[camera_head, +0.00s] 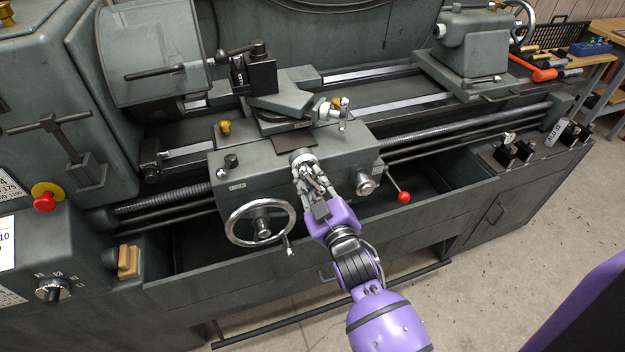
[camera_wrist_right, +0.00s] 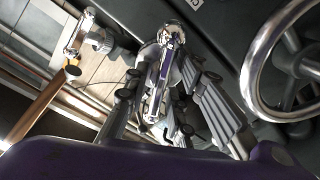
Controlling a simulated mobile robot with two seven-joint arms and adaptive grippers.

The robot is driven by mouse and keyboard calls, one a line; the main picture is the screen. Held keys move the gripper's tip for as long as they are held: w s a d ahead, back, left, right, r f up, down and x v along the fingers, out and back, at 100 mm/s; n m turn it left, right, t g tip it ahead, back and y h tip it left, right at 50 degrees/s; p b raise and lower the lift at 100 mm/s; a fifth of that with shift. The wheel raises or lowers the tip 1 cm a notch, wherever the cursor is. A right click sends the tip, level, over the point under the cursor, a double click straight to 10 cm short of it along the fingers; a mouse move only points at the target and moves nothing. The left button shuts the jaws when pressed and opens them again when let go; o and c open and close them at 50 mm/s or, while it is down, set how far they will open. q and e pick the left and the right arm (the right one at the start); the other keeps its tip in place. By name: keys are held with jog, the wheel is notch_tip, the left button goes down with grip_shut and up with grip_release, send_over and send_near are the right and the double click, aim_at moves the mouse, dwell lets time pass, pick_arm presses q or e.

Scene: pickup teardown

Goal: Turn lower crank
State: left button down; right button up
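The lower crank (camera_head: 303,157) is a small metal crank on the front of the grey lathe carriage, below the cross slide. My right gripper (camera_head: 309,176) reaches up to it from the front and partly covers it. In the right wrist view the crank's metal arm and handle (camera_wrist_right: 163,75) lie between the spread fingers of the right gripper (camera_wrist_right: 162,85). I see gaps beside the crank there; whether a finger touches it I cannot tell. A second, upper crank (camera_head: 342,113) sits higher on the slide. My left gripper is not in view.
A large handwheel (camera_head: 261,222) is close on the left of my right gripper. A red-knobbed lever (camera_head: 402,196) sticks out on the right. The chip tray (camera_head: 420,178) lies below the carriage. The floor (camera_head: 470,285) in front is clear.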

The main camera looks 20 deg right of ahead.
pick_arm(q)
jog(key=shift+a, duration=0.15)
pick_arm(e)
grip_shut()
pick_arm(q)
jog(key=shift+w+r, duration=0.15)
pick_arm(e)
jog(key=shift+m, duration=0.3)
jog(key=shift+m, duration=0.4)
jog(key=shift+m+p, duration=0.55)
jog(key=shift+m, duration=0.15)
jog(key=shift+a+f+m, duration=0.1)
jog(key=shift+m, duration=0.7)
jog(key=m+p, duration=0.1)
jog(key=m, duration=0.1)
jog(key=shift+f+m, duration=0.1)
jog(key=shift+m, duration=0.3)
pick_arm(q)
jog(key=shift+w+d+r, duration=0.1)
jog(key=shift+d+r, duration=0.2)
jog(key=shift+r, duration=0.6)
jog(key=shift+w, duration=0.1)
pick_arm(e)
jog(key=shift+m, duration=0.4)
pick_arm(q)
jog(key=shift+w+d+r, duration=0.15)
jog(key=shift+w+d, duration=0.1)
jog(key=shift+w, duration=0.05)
